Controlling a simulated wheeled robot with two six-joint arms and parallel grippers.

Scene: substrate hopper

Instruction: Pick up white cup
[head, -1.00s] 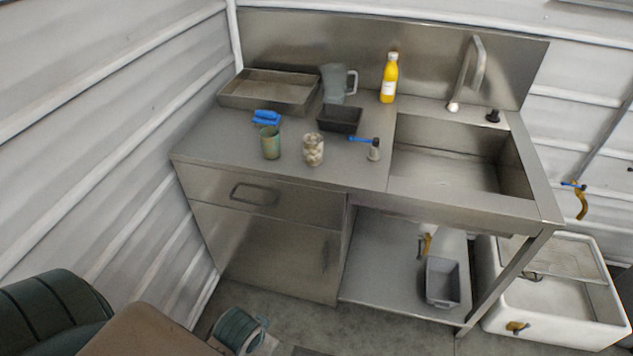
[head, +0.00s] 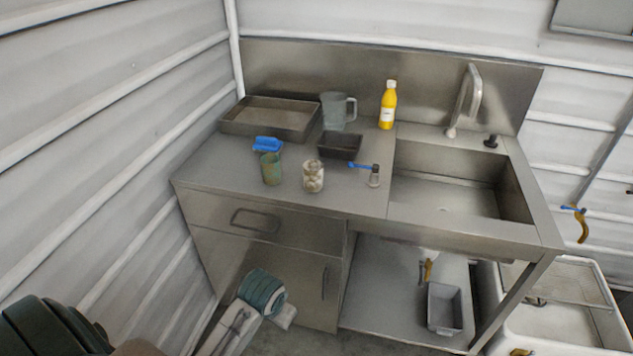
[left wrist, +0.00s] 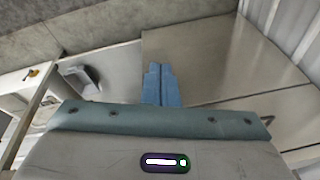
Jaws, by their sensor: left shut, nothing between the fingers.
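A whitish, mottled cup (head: 313,177) stands upright on the steel counter (head: 230,178), right of a green cup (head: 271,169). My left arm rises from the bottom in the head view, its teal wrist part in front of the cabinet, below the counter and well away from the cups. Its fingers are not distinct there. In the left wrist view my left gripper (left wrist: 160,70) is shut, its blue fingers together and empty. No cup shows in that view. My right gripper is not in view.
A blue brush-like item (head: 267,145), a dark small tray (head: 339,146), a blue-handled tool (head: 373,178), a jug (head: 337,110) and a yellow bottle (head: 388,106) share the counter. A large tray (head: 232,127) is at back left; the sink (head: 450,212) is right. The counter's front left is clear.

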